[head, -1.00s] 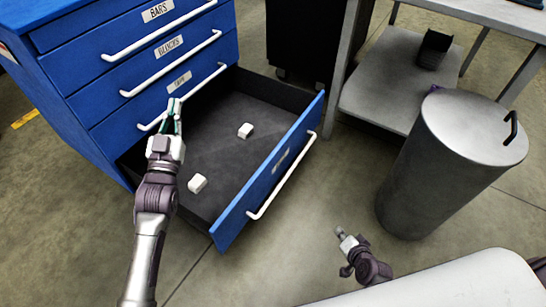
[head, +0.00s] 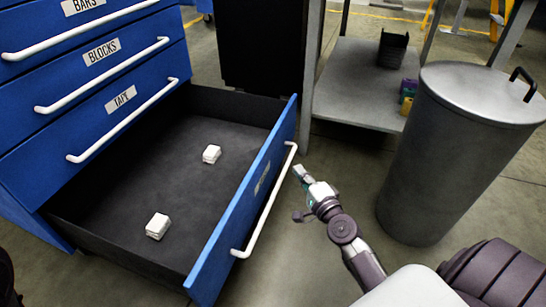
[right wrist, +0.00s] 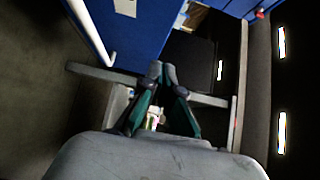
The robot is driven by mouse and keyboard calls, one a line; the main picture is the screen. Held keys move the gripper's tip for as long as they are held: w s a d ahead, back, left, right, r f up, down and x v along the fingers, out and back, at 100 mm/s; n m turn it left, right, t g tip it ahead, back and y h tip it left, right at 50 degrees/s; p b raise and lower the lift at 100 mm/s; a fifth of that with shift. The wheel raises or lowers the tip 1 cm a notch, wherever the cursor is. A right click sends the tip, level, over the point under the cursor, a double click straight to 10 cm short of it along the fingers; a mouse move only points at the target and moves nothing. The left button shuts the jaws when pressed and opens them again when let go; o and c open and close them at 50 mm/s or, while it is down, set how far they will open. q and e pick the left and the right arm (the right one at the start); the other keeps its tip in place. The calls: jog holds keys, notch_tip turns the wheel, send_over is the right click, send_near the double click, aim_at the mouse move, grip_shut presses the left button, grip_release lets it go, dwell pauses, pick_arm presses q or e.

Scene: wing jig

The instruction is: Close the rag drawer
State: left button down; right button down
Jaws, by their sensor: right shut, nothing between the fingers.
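The open bottom drawer (head: 225,235) of the blue cabinet is pulled well out, its small label too blurred to read. A white bar handle (head: 268,205) runs along its front. Inside lie two small white folded-looking pieces (head: 212,154) and (head: 157,226), apart from each other. My right gripper (head: 299,172) is shut and empty, just right of the drawer front, near the far end of the handle, apparently not touching it. In the right wrist view its closed fingertips (right wrist: 163,70) show beside a blue panel (right wrist: 140,35) with a white handle (right wrist: 95,35). My left gripper is out of view.
Shut drawers labelled BLOCKS (head: 90,70) and TAPE (head: 105,115) sit above the open one. A metal table with a low shelf (head: 355,90) stands behind. Some floor is clear between drawer and bin.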

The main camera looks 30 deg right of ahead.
send_near(270, 148)
jog(key=w+d, duration=0.3)
jog(key=w, duration=0.1)
jog(key=shift+w+a+r+b, duration=0.15)
jog(key=shift+w+a+b, duration=0.45)
jog(key=shift+a, duration=0.25)
jog(key=shift+w+a, duration=0.35)
jog(key=shift+w, duration=0.1)
jog(key=shift+w, duration=0.1)
